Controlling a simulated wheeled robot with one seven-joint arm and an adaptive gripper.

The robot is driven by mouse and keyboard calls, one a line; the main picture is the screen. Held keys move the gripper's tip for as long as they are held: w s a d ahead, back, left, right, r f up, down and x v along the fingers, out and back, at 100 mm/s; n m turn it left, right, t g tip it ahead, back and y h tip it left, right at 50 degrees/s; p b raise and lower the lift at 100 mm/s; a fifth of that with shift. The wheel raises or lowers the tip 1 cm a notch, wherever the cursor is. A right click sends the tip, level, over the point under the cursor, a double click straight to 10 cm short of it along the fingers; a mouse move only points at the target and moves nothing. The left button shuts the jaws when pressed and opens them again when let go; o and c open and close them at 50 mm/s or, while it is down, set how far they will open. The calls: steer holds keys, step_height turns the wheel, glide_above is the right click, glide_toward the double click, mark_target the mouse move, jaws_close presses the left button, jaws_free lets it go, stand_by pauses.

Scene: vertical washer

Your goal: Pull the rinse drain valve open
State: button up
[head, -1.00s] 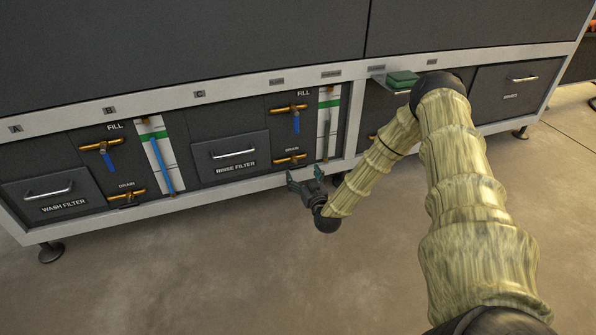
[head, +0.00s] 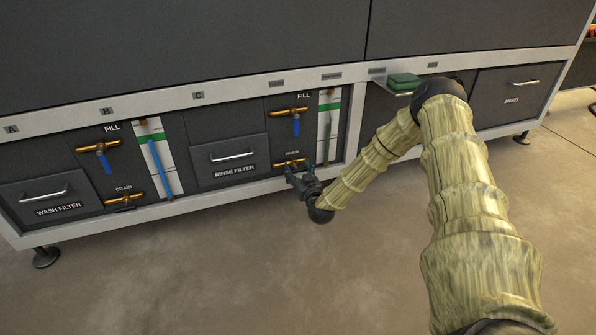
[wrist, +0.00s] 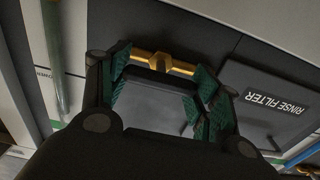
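The rinse drain valve (head: 290,162) is a brass fitting low on the washer front, under the "DRAIN" label and right of the rinse filter drawer. My gripper (head: 300,170) is just in front of it and partly covers its lower right side. In the wrist view, which is upside down, the brass valve (wrist: 165,62) lies between and just beyond the fingertips of my gripper (wrist: 160,82). The green-padded fingers are spread open. A dark flat surface shows between them; I cannot tell whether it is the valve's handle. No contact is clear.
The rinse fill valve (head: 297,113) with a blue handle sits above. A sight gauge (head: 327,125) stands to the right and the rinse filter drawer (head: 230,157) to the left. The washer's lower rail (head: 250,190) runs below. The floor in front is clear.

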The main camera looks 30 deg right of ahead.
mark_target(298, 171)
steer(key=c, duration=0.6)
steer(key=shift+s+a+r+p, duration=0.15)
steer(key=shift+s+a+p, duration=0.05)
steer(key=shift+s+p, duration=0.45)
steer(key=p+v, duration=0.3)
steer(key=v, duration=0.1)
steer(key=shift+s+a+p, duration=0.1)
steer(key=shift+s+p, duration=0.2)
steer(key=shift+s, duration=0.15)
steer(key=shift+s+a+f, duration=0.1)
steer(key=shift+f, duration=0.2)
steer(key=o, duration=1.5)
steer(key=shift+r, duration=0.1)
steer(key=shift+c, duration=0.2)
